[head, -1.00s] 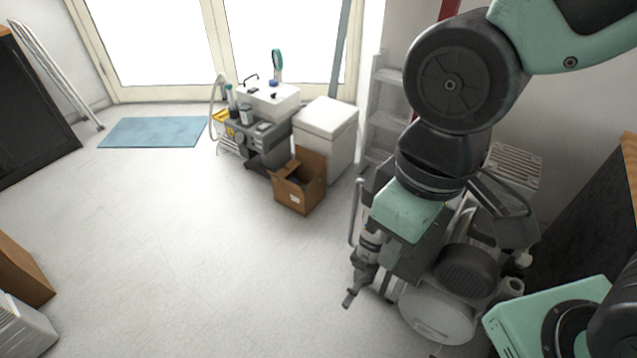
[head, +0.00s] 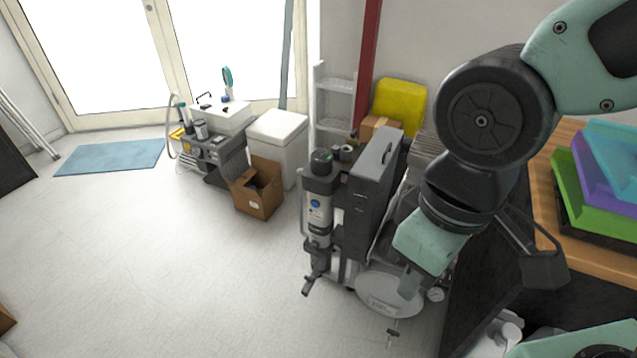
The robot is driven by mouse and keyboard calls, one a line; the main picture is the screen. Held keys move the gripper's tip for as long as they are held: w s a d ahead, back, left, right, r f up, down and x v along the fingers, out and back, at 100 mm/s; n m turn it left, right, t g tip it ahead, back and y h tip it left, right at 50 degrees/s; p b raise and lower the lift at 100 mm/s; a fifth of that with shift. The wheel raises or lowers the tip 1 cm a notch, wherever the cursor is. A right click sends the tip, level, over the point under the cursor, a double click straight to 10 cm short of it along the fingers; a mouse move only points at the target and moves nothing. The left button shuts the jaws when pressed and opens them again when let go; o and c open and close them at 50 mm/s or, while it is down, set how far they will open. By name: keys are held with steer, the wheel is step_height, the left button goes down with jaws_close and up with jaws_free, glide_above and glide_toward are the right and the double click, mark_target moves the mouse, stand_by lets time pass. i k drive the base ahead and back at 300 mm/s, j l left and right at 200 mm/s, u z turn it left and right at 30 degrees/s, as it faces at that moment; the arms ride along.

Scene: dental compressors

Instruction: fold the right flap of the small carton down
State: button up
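The small carton (head: 257,202) is a brown cardboard box with a white label on its front. It stands on the floor left of centre in the head view, in front of a white box. Its top is open and the inside is dark. One tall flap stands up at the back, and a flap sticks out at the left. I cannot clearly make out the right flap. My arm hangs at the right of the view, well away from the carton. Its wrist end is in view, but my fingertips cannot be made out.
A grey compressor unit with a tall dark case (head: 368,195) stands between the carton and my arm. A white box (head: 278,138) and a grey cart (head: 212,155) are behind the carton. A wooden-topped counter (head: 541,195) is at right. The floor left of the carton is clear.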

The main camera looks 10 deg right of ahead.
mark_target(273, 184)
steer(key=i+j+z, duration=0.2)
steer(key=z, duration=0.15)
steer(key=i+j+z, duration=0.15)
steer(key=z, duration=0.2)
steer(key=i+j+z, duration=0.1)
steer(key=j+z, duration=0.3)
steer(key=i+j, duration=0.15)
steer(key=j, duration=0.4)
steer(key=i+j, duration=0.15)
steer(key=j, duration=0.35)
steer(key=i+j, duration=0.2)
steer(key=j, duration=0.35)
steer(key=i+j, duration=0.15)
steer(key=j, duration=0.4)
steer(key=i+j, duration=0.15)
steer(key=j, duration=0.35)
steer(key=i+j, duration=0.15)
steer(key=j, duration=0.4)
steer(key=i+j, duration=0.15)
steer(key=j, duration=0.35)
steer(key=i+j, duration=0.2)
steer(key=j, duration=0.35)
